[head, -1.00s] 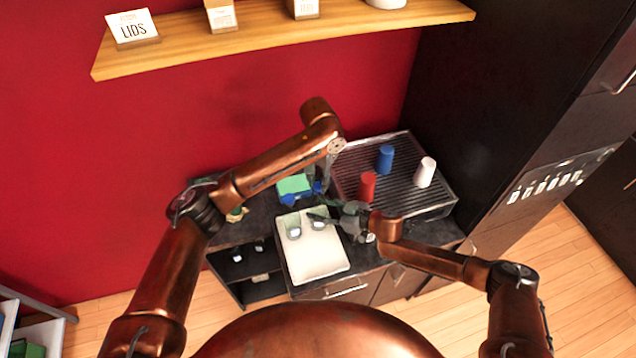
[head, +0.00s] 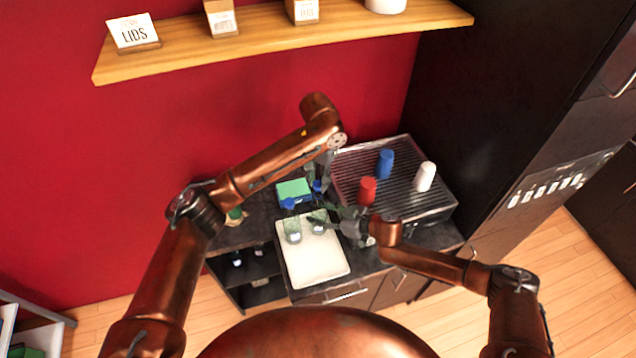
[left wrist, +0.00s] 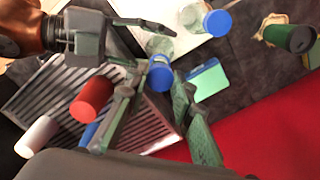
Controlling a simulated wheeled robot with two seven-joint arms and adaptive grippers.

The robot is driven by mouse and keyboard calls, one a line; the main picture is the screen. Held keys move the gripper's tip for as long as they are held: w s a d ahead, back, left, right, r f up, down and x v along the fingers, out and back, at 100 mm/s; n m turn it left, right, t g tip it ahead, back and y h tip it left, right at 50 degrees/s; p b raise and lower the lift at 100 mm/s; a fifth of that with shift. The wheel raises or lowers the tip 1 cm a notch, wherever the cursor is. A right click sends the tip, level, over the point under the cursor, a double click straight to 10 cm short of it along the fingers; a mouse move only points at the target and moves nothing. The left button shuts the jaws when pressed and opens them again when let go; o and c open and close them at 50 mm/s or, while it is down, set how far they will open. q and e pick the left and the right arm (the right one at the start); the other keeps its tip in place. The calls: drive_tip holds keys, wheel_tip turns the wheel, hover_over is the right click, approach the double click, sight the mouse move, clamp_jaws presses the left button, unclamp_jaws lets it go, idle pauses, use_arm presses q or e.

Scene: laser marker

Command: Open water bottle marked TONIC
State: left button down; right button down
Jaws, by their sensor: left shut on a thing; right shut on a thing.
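Two clear bottles with blue caps are at the white tray (head: 318,262). The left bottle (head: 293,232) stands with its blue cap (head: 289,204) on. The right bottle (head: 319,225) is upright, with my right gripper (head: 338,224) shut on it from the right. My left gripper (head: 318,183) is above, shut on a blue cap (left wrist: 160,76) over the right bottle. In the head view this cap seems higher than the bottle's top, but fingers hide the neck, so I cannot tell whether they touch. No TONIC marking is readable.
A green and blue box (head: 293,190) lies behind the tray. A ribbed drainer (head: 405,200) at right holds a red cup (head: 367,191), a blue cup (head: 385,163) and a white cup (head: 425,176). A wooden shelf (head: 260,38) with a LIDS sign (head: 132,32) hangs above.

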sight(318, 184)
use_arm(q)
drive_tip(key=shift+r, duration=1.5)
use_arm(e)
drive_tip(key=shift+s+f, duration=0.1)
drive_tip(key=shift+f, duration=0.25)
drive_tip(key=c, duration=1.5)
unclamp_jaws()
drive_tip(key=o, duration=0.5)
drive_tip(key=shift+r, duration=0.25)
